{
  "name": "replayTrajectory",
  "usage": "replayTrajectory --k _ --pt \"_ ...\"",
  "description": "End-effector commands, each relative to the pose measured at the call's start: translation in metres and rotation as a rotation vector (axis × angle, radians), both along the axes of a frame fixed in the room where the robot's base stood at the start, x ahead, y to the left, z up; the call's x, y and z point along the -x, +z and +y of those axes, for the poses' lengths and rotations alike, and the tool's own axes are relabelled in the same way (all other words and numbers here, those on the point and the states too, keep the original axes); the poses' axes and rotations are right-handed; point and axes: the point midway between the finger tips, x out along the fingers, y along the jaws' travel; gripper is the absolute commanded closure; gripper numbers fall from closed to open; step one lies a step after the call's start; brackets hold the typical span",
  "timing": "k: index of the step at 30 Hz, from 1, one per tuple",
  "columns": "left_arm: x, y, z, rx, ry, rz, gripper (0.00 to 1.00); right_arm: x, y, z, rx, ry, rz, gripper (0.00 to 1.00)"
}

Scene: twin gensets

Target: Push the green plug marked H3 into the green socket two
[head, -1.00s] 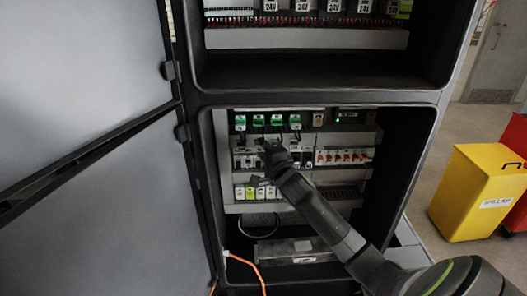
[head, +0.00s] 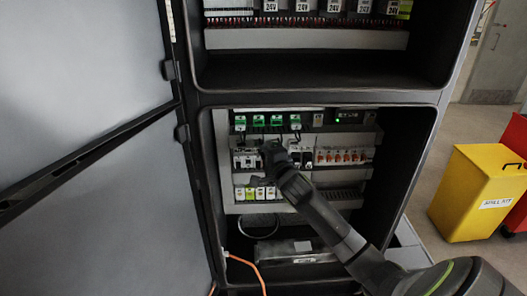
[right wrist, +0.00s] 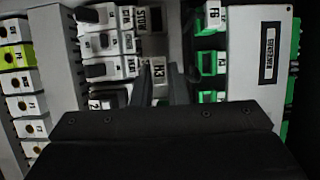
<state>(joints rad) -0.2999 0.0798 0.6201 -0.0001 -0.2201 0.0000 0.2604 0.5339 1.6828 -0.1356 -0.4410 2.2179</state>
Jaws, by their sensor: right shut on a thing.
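My right gripper (head: 268,149) is inside the lower cabinet bay, just below the row of green sockets. The green sockets (head: 277,120) sit in a row above the gripper. In the right wrist view, green sockets (right wrist: 208,58) stand right of the fingers, apart from the H3 label. I cannot read which is socket two. My left gripper is not in view.
A row of breakers with orange levers (head: 342,156) is right of the gripper. White and yellow-green terminals (head: 255,193) are below. The open cabinet door (head: 85,90) fills the left. A yellow spill kit bin (head: 478,195) stands outside at right.

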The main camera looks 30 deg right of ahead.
Motion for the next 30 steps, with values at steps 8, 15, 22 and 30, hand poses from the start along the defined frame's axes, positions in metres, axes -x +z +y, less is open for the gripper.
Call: replayTrajectory --k 8,15,22,30 --pt "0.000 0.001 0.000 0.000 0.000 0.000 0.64 0.002 0.000 0.002 0.000 0.001 0.000 1.00" --pt "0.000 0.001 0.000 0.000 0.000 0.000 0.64 0.004 0.000 0.003 0.000 0.000 0.001 1.00" --pt "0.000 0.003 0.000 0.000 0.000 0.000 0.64 0.010 0.000 0.007 0.000 0.001 0.000 1.00" --pt "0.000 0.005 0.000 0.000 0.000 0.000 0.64 0.017 0.000 0.011 -0.001 0.001 0.000 1.00"
